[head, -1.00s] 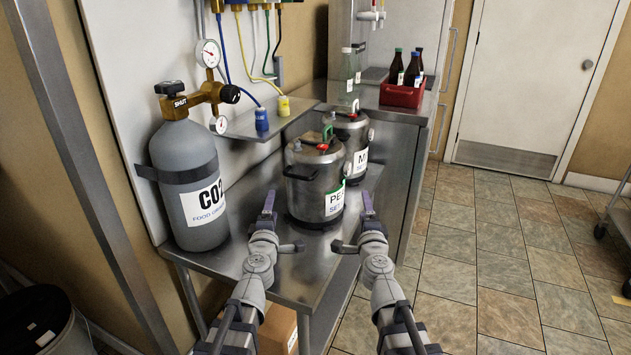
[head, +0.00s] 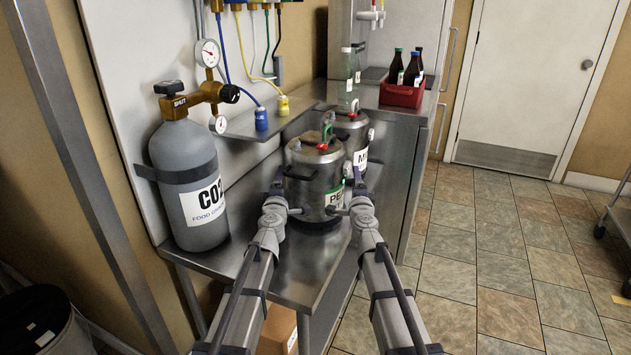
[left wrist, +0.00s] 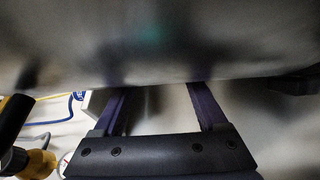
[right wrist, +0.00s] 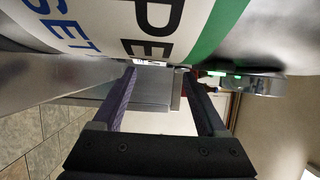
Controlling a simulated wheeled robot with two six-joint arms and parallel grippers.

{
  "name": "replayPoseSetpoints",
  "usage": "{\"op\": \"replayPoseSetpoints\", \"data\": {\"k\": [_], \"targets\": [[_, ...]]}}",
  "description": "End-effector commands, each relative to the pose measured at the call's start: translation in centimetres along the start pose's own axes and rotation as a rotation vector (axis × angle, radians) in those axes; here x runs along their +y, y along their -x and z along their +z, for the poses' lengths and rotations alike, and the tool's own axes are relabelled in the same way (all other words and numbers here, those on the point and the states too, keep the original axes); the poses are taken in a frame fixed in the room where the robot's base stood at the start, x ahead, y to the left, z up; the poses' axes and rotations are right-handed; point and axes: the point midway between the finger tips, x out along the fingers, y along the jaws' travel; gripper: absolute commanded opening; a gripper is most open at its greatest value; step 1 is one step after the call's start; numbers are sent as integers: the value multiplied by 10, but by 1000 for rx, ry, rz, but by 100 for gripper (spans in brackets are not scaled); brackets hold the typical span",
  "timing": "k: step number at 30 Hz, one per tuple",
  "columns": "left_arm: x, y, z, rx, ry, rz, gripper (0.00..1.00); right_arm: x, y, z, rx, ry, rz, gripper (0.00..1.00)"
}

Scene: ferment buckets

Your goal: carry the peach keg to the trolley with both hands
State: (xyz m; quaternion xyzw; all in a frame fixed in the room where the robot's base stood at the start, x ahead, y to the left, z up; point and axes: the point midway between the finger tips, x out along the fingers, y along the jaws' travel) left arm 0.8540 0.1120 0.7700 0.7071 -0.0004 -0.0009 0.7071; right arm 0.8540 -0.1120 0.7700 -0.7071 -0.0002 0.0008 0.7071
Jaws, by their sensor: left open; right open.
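The peach keg (head: 312,168), steel with a label starting "PE" and a green band, stands upright on the steel bench. Its metal side fills the top of the left wrist view (left wrist: 150,40), and its label shows close up in the right wrist view (right wrist: 150,25). My left gripper (head: 276,182) is open at the keg's left side, near its side handle. My right gripper (head: 360,182) is open at its right side. Neither wrist view shows anything clearly between the fingers; whether they touch the keg I cannot tell. The trolley (head: 616,214) shows only partly at the right edge.
A second keg (head: 352,130) labelled "M" stands close behind the peach keg. A CO2 cylinder (head: 186,180) stands to the left on the bench (head: 305,262). A red crate (head: 402,95) of bottles is at the back. Tiled floor (head: 480,260) lies clear toward the trolley.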

Motion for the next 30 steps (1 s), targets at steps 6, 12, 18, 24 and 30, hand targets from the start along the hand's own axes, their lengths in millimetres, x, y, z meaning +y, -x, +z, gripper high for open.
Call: {"op": "replayPoseSetpoints", "data": {"k": [6, 12, 18, 24, 30], "targets": [[0, 1, 4, 2, 0, 0, 75, 0, 1, 5, 2, 0, 0, 75], [0, 1, 5, 2, 0, 0, 75, 0, 1, 5, 1, 0, 0, 75], [0, 1, 14, -1, 0, 0, 75, 0, 1, 14, 0, 0, 0, 75], [0, 1, 28, -11, 0, 0, 75, 0, 1, 27, -9, 3, 0, 75], [0, 1, 31, -10, -2, 0, 75, 0, 1, 31, -10, 9, -1, 75]]}}
